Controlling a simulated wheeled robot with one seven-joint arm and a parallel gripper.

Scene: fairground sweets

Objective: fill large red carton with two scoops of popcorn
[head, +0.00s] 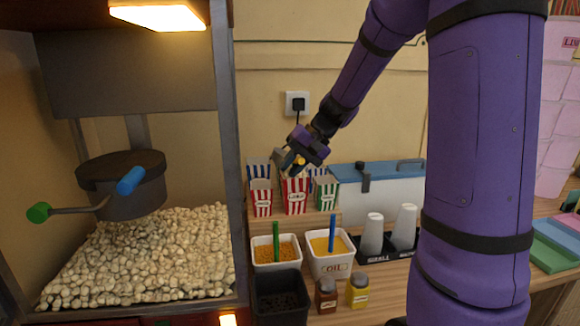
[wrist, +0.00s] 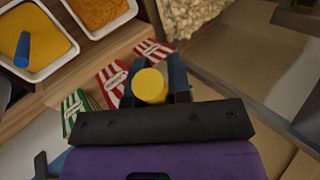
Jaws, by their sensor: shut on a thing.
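The large red-and-white striped carton (head: 294,196) stands in the middle of a carton group on the counter. It also shows in the wrist view (wrist: 113,80), partly behind my fingers. My gripper (head: 296,160) is just above this carton's top, shut on a yellow-ended handle (wrist: 150,86). In the wrist view the round yellow end sits between the two dark fingers. What the handle belongs to is mostly hidden; I cannot tell whether it carries popcorn. The popcorn (head: 150,255) lies in a broad heap inside the machine at left. The carton's inside is not visible.
A smaller red carton (head: 261,199) and a green carton (head: 326,192) flank it, with blue ones behind. In front are two tubs (head: 330,264) with coloured handles, a dark bin (head: 281,300) and two shakers. The machine's post (head: 228,140) stands between popcorn and cartons.

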